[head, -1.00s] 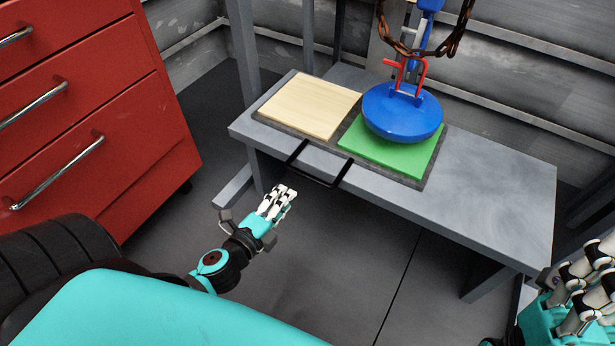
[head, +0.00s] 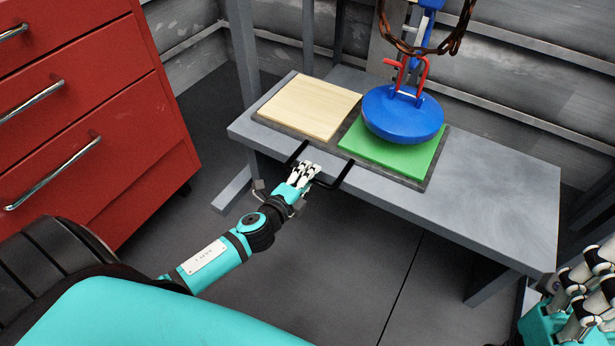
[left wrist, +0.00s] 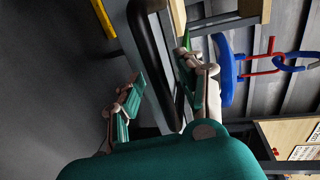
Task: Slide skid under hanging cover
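The skid is a dark grey board (head: 428,181) on the bench with a pale wooden pad (head: 310,105), a green pad (head: 380,160) and a black front handle (head: 333,184). The blue round cover (head: 402,115) hangs from a red shackle (head: 405,72) above the green pad; whether it touches the pad is unclear. My left gripper (head: 306,170) is at the handle. In the left wrist view its fingers (left wrist: 155,92) are spread, with the handle (left wrist: 152,62) between them, not clamped. My right gripper (head: 585,280) is at the lower right, partly cut off, away from the skid.
The grey bench (head: 490,200) is bare to the right of the skid. A rusty chain (head: 445,45) hangs above the cover. A red drawer cabinet (head: 90,120) stands at the left. The dark floor (head: 340,270) in front of the bench is open.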

